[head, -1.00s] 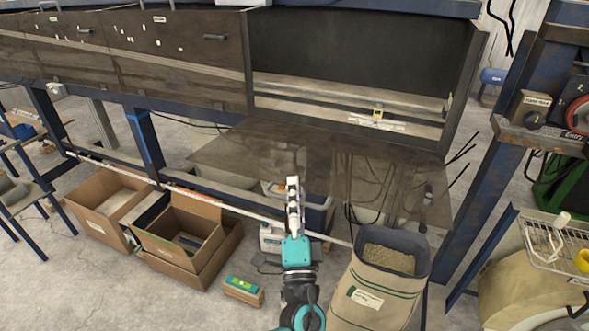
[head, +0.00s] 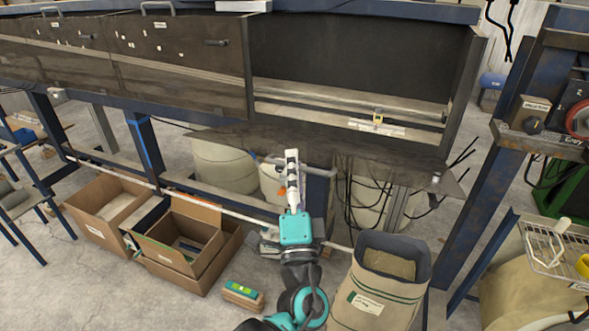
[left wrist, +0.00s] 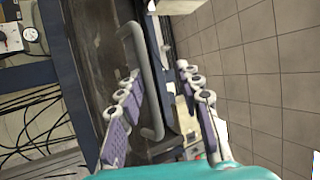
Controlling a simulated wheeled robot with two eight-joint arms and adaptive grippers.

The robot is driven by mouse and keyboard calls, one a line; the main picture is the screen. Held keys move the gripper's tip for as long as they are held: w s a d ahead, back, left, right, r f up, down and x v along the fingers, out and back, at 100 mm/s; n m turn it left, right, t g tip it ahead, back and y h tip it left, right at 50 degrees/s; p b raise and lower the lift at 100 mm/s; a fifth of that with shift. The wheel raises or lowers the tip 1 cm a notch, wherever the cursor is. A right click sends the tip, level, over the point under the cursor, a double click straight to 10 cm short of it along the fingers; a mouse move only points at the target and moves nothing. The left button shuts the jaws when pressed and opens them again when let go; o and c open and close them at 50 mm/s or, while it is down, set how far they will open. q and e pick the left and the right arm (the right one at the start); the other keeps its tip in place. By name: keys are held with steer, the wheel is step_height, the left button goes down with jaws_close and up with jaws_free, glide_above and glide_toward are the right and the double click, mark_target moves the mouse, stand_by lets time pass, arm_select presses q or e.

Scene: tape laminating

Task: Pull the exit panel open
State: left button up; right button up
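The exit panel (head: 380,165) is a dark brown flap below the open compartment at the right. It is swung outward and shows as a narrow strip in the head view. Its grey bar handle (head: 318,171) shows below its front edge. In the left wrist view the handle (left wrist: 148,85) lies between the fingers, nearer the left one. My left gripper (head: 291,157) is at the panel's front edge by the handle. Its fingers (left wrist: 160,95) are apart, with room beside the bar. Contact with the handle cannot be told. My right gripper is in neither view.
A sack of grain (head: 378,285) stands right of my left arm. Open cardboard boxes (head: 185,240) are on the floor at left. A blue post (head: 490,190) stands at right. Pale drums and hanging cables are behind and below the panel. Other closed panels (head: 180,65) continue left.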

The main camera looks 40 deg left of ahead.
arm_select(q)
steer(key=s+d+f, duration=0.3)
steer(key=d+f, duration=0.1)
steer(key=f, duration=0.3)
steer(key=shift+s+d, duration=0.2)
stand_by(0.8)
stand_by(0.5)
